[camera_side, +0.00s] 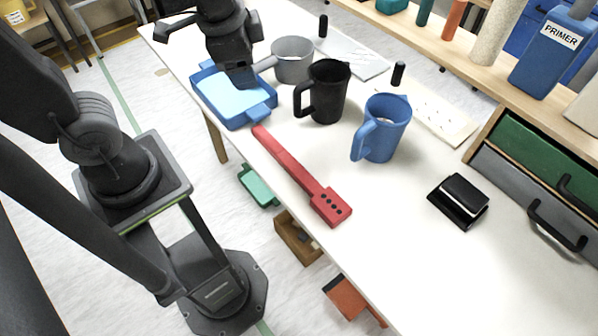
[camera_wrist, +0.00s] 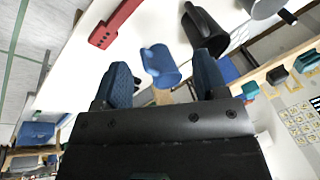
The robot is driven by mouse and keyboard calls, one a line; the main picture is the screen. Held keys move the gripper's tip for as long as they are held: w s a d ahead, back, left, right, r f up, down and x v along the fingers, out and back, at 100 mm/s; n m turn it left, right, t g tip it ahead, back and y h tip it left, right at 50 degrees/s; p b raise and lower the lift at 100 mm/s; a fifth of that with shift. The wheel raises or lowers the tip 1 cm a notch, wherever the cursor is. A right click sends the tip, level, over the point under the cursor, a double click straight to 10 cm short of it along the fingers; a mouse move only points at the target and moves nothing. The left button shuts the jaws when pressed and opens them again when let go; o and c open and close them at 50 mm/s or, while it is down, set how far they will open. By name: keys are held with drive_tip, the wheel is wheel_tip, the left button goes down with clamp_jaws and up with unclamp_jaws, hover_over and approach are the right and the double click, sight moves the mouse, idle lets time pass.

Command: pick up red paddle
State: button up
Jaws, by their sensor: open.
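The red paddle (camera_side: 291,167) lies flat on the white table near its left edge in the side view. Its wide end with dark holes points toward the camera, and its handle ends beside the blue tray. Its wide end and part of the handle also show at the top left of the wrist view (camera_wrist: 115,24). My gripper (camera_side: 241,78) is above the blue tray (camera_side: 263,113), beyond the paddle's handle end and apart from it. In the wrist view its two fingers (camera_wrist: 164,76) are spread with nothing held between them.
A black mug (camera_side: 327,92), a blue mug (camera_side: 386,128) and a grey pot (camera_side: 293,60) stand to the right of the tray and paddle. A black block-shaped item (camera_side: 459,202) lies farther right, before the drawers (camera_side: 520,190). The table between paddle and black item is clear.

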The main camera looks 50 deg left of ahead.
drive_tip(key=w+d+f+m+g+y, duration=0.1)
drive_tip(key=w+f+m+g+y, duration=0.1)
drive_tip(key=w+f+m, duration=0.35)
drive_tip(key=m+g+y, duration=0.1)
drive_tip(key=m, duration=0.6)
approach(275, 145)
drive_tip(key=shift+n, duration=0.25)
drive_tip(key=x, duration=0.9)
drive_tip(key=shift+a+f, duration=0.1)
drive_tip(key=shift+f, duration=0.15)
drive_tip(key=c, duration=1)
drive_tip(key=shift+r, duration=0.1)
drive_tip(key=d+r, duration=0.2)
drive_tip(key=d, duration=0.2)
drive_tip(key=d+r, duration=0.3)
drive_tip(key=d, duration=0.2)
drive_tip(key=d+r, duration=0.3)
drive_tip(key=d, duration=0.2)
